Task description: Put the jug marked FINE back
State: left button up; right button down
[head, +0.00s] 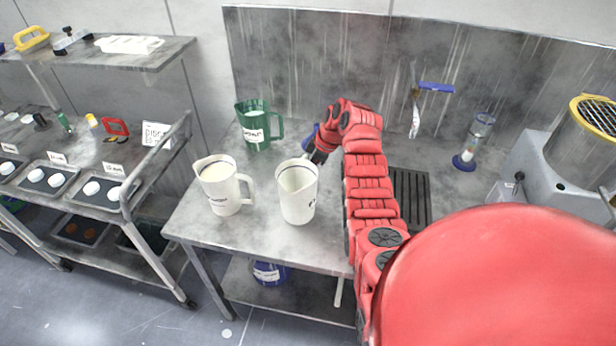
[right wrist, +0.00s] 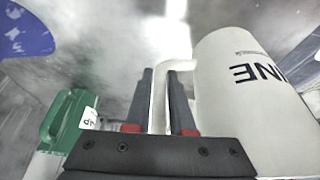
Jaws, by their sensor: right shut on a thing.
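The white jug marked FINE (head: 297,198) is upright at the front of the steel bench, right of another white jug. Its lettering is partly hidden in the head view; in the right wrist view the jug (right wrist: 245,105) shows "INE" upside down. My right gripper (head: 314,154) reaches its handle from behind. In the right wrist view the fingers (right wrist: 160,80) are shut on both sides of the handle. I cannot tell whether the jug's base touches the bench. My left gripper is not in view.
The steel bench (head: 215,235) also bears a labelled white jug (head: 222,187), a green jug (head: 256,128) behind, a black drain grille (head: 410,195) and a blue-based cylinder (head: 466,160). A cart (head: 90,200) with trays stands left.

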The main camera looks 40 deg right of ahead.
jog(key=shift+f+p, duration=0.65)
jog(key=shift+f, duration=0.75)
jog(key=shift+f, duration=0.15)
jog(key=c, duration=0.8)
grip_release()
jog(key=shift+o, duration=0.2)
jog(key=shift+r, duration=0.2)
